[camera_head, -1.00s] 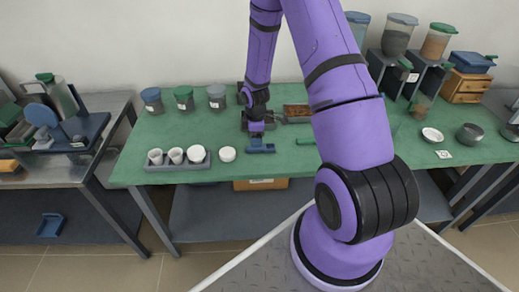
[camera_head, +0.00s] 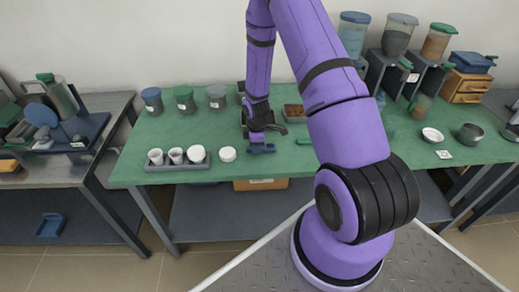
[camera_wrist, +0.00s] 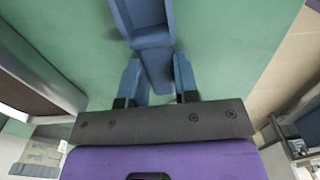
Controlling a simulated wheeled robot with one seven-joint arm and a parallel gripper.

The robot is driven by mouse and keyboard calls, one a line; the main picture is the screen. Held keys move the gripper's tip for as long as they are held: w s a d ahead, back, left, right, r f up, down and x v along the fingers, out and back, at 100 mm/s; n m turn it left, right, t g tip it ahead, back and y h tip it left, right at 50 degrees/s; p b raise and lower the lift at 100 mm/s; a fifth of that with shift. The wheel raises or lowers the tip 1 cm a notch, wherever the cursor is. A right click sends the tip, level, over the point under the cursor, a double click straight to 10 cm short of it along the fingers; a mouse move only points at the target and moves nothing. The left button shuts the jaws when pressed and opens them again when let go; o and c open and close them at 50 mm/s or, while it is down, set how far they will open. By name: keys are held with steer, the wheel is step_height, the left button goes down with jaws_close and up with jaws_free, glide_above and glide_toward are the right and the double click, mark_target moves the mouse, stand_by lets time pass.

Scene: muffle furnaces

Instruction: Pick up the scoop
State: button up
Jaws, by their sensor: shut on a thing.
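The blue scoop (camera_wrist: 145,22) shows at the top of the wrist view. Its square-edged open bowl points away from me, and its handle runs back between my fingers. My gripper (camera_wrist: 158,78) has blue fingers, one on each side of the handle, and is shut on it. In the head view the scoop (camera_head: 262,149) is a small blue shape low over the green bench top, near its front edge. My gripper (camera_head: 256,138) is above it, small and partly hidden by my wrist. I cannot tell whether the scoop touches the bench.
A rack with white cups (camera_head: 178,166) and a white round lid (camera_head: 227,154) are left of the scoop. Lidded jars (camera_head: 184,98) stand behind. A brown-filled tray (camera_head: 295,112) is behind right. A green object (camera_head: 299,142) lies to the right, partly hidden by my arm.

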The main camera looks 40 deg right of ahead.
steer(key=shift+r, duration=0.1)
steer(key=shift+r, duration=0.4)
step_height(320, 180, up, 3)
steer(key=shift+s+f, duration=0.1)
steer(key=shift+s, duration=0.05)
steer(key=s+d, duration=0.1)
steer(key=s, duration=0.4)
steer(key=s+d, duration=0.2)
steer(key=s, duration=0.3)
steer(key=s+d+r, duration=0.1)
steer(key=s+d, duration=0.1)
steer(key=s, duration=0.3)
steer(key=shift+r, duration=0.1)
steer(key=shift+o, duration=0.4)
steer(key=shift+c, duration=0.4)
steer(key=shift+w, duration=0.1)
